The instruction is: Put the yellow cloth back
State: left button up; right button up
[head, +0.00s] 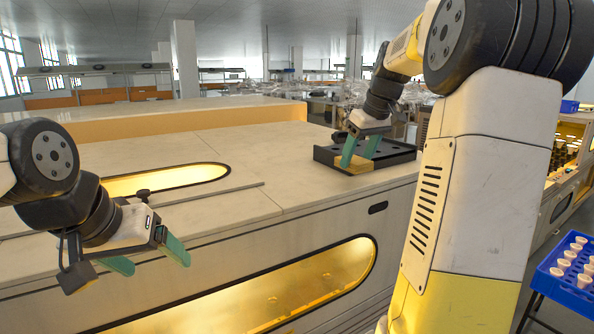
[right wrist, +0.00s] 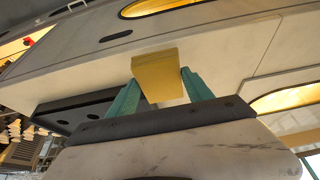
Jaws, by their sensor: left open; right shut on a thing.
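The yellow cloth (head: 353,166) is a folded block at the front left part of the black tray (head: 402,157) in the head view. My right gripper (head: 361,152) has its teal fingers shut on it. In the right wrist view the yellow cloth (right wrist: 158,68) sits between the two teal fingertips, beside the black tray (right wrist: 72,114). I cannot tell whether it touches the worktop or the tray. My left gripper (head: 148,258) is open and empty, in front of the cabinet at the lower left.
A blue crate (head: 555,285) with several white pieces stands at the lower right. My right arm's large link blocks the view right of the tray.

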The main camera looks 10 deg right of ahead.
jog(key=w+a, duration=0.2)
jog(key=a, duration=0.1)
jog(key=w+a, duration=0.2)
jog(key=a, duration=0.1)
jog(key=w+a+f, duration=0.1)
jog(key=w+a, duration=0.2)
jog(key=a, duration=0.1)
jog(key=shift+w+a+f, duration=0.1)
jog(key=shift+a+f, duration=0.05)
jog(key=shift+f, duration=0.8)
jog(key=shift+a+f, duration=0.1)
jog(key=shift+f, duration=0.8)
jog(key=shift+f, duration=0.1)
jog(key=o, duration=1.3)
jog(key=v, duration=1.2)
jog(key=s+a+f+m, duration=0.1)
jog(key=s+f, duration=0.3)
jog(key=s, duration=0.5)
jog(key=s+a+f+m+t, duration=0.1)
jog(key=s+a+f, duration=0.2)
jog(key=s, duration=0.6)
jog(key=s+a+f+m, duration=0.1)
jog(key=s+a+f, duration=0.1)
jog(key=s+f, duration=0.4)
jog(key=shift+s+a+f+t+y, duration=0.15)
jog(key=shift+s+a+t, duration=0.05)
jog(key=shift+s, duration=0.7)
jog(key=shift+s+a+f+t+y, duration=0.1)
jog(key=shift+s+a+t+y, duration=0.1)
jog(key=shift+s, duration=0.65)
